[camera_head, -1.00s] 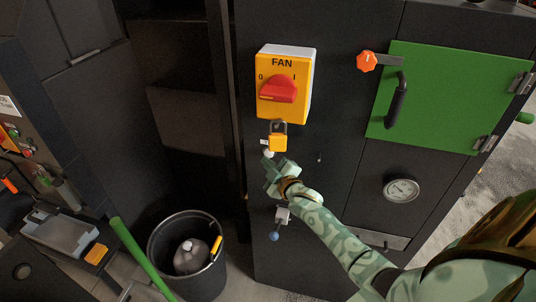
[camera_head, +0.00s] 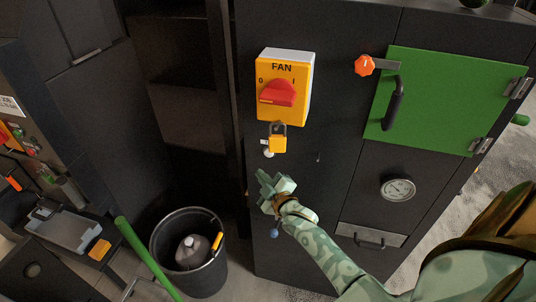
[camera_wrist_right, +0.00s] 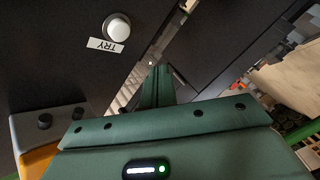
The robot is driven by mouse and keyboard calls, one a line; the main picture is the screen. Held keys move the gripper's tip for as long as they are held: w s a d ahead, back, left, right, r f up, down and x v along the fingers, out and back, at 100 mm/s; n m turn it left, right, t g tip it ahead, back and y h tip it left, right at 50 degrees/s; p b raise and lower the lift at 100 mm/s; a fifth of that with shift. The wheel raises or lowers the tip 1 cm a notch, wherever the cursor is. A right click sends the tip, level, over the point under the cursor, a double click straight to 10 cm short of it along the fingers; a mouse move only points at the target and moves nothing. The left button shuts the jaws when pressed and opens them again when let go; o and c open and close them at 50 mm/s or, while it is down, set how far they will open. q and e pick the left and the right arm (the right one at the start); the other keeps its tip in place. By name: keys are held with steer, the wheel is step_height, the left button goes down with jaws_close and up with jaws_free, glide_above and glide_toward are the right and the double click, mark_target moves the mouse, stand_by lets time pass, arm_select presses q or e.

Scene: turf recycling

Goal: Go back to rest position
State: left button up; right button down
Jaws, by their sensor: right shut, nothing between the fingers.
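My right gripper (camera_head: 270,186) is shut and empty in front of the dark cabinet. It is below the yellow padlock (camera_head: 277,142) and the white TRY button (camera_head: 268,152), apart from both. In the right wrist view the closed green fingers (camera_wrist_right: 157,88) show, with the white button (camera_wrist_right: 117,27) and its TRY label (camera_wrist_right: 106,46) up and left of them. The yellow FAN switch box (camera_head: 297,88) has a red knob (camera_head: 278,93). My left gripper is not in view.
A black bucket (camera_head: 166,262) holding a grey jug (camera_head: 192,251) stands lower left, with a green pole (camera_head: 142,255) beside it. The green door (camera_head: 440,100), gauge (camera_head: 398,188) and a drawer handle (camera_head: 370,240) are on the right. A blue-ended lever (camera_head: 274,233) is by my wrist.

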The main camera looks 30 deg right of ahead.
stand_by(0.6)
steer(key=s+a+r+m+g+h, duration=0.15)
steer(key=s+g, duration=0.35)
steer(key=s, duration=0.8)
steer(key=s+a+r+g+h, duration=0.1)
steer(key=s+r+g+h, duration=0.3)
steer(key=s, duration=0.8)
steer(key=s+a+f+g+y+b, duration=0.2)
steer(key=s+f+y+b, duration=0.15)
steer(key=f, duration=1.55)
steer(key=s+a+f+g+y+b, duration=0.25)
steer(key=f+b, duration=0.25)
steer(key=f, duration=1.4)
steer(key=s+f+m+g+b, duration=0.3)
steer(key=s+f+b, duration=0.4)
steer(key=s+f, duration=1.1)
step_height(320, 180, down, 4)
steer(key=shift+s+d+r+m+y, duration=0.15)
steer(key=shift+s+r+m+y, duration=0.05)
steer(key=shift+s+m+y, duration=0.15)
